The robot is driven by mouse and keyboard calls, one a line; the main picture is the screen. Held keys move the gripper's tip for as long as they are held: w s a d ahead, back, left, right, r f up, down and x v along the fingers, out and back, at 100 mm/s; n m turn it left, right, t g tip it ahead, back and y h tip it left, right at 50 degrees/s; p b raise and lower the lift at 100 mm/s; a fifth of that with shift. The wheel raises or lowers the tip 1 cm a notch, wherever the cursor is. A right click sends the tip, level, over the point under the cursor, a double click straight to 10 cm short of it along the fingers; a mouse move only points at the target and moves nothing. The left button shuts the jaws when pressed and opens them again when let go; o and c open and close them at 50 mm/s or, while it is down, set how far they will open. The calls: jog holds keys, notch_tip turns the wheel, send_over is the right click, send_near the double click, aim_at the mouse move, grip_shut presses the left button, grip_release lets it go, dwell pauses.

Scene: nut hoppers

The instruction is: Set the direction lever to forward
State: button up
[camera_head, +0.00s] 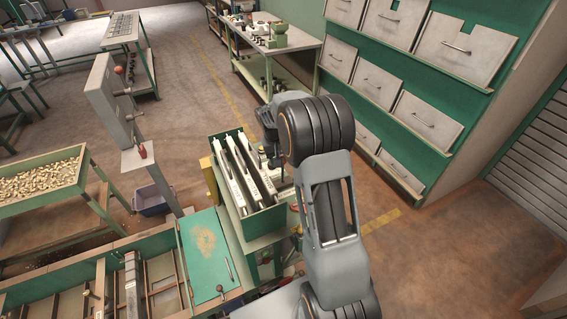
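A grey control post (112,100) stands left of centre. A lever with a red ball knob (118,70) is on its side, and a red handle (142,152) sits lower down. No marking tells me which one is the direction lever, and I cannot read a forward position. My gripper (277,168) is at the centre, to the right of the post and well apart from it, over the right side of a green box with white slats. It is dark and partly hidden by my arm, so its finger opening is unclear. I see nothing held in it.
The green box (216,160) stands below my gripper. A tray of nuts (85,151) is at the left, and a purple bin (153,199) lies on the floor. A green plate (205,252) is in front. Grey hoppers (465,45) line the right. Floor is open behind the post.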

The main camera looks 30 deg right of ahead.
aim_at(284, 164)
jog(key=shift+d+f, duration=0.15)
jog(key=shift+f, duration=0.7)
jog(key=shift+d+f, duration=0.15)
jog(key=shift+f, duration=0.7)
jog(key=shift+s, duration=0.1)
grip_shut()
